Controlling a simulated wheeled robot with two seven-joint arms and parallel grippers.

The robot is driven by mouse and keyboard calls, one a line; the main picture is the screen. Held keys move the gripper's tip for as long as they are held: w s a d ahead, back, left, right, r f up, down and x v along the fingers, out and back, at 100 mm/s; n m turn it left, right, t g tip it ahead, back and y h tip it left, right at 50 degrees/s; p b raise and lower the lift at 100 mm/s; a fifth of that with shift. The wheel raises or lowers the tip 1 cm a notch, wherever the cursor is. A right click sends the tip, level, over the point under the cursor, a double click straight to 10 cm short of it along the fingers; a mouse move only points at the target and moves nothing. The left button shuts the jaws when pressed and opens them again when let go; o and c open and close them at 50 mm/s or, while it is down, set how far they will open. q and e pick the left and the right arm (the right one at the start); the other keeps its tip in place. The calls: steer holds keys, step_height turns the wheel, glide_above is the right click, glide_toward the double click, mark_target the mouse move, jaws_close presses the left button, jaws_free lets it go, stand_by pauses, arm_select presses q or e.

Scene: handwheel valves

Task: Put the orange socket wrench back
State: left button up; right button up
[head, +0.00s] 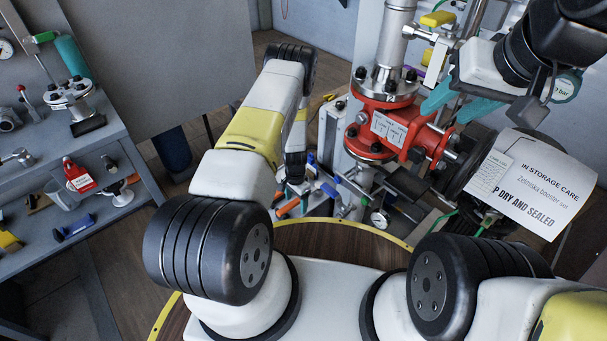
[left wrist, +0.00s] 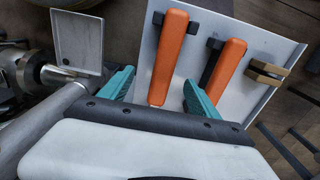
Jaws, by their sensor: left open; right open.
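Two orange handles show in the left wrist view, both against a pale grey board with black holders. One orange handle (left wrist: 169,55) lies between the fingers of my left gripper (left wrist: 159,80), which is open, with a gap on both sides. The other orange handle (left wrist: 227,70) is to the right, just outside the right finger. I cannot tell which is the socket wrench; their working ends are hidden or out of view. An orange handle (head: 288,208) also shows low in the head view, beside my left arm. My right gripper (head: 462,108) is open and empty near the red valve.
The red valve body (head: 387,128) stands on a vertical pipe right of my left arm. A white storage-care sign (head: 530,185) is at the right. A grey workbench (head: 120,150) with a shelf of bottles and parts stands at the left. A tan block (left wrist: 268,72) sits on the board's right side.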

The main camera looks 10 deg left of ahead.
arm_select(q)
steer(key=shift+r, duration=0.1)
steer(key=shift+r, duration=2.9)
steer(key=shift+r, duration=0.1)
step_height(320, 180, up, 38)
steer(key=s+d+n+t+h, duration=0.2)
steer(key=s+d+n+t, duration=0.1)
steer(key=n, duration=0.1)
steer(key=s+r+n+t, duration=0.3)
steer(key=s+r, duration=1.4)
steer(key=s, duration=0.4)
steer(key=shift+s+a+r, duration=0.15)
steer(key=shift+a, duration=0.25)
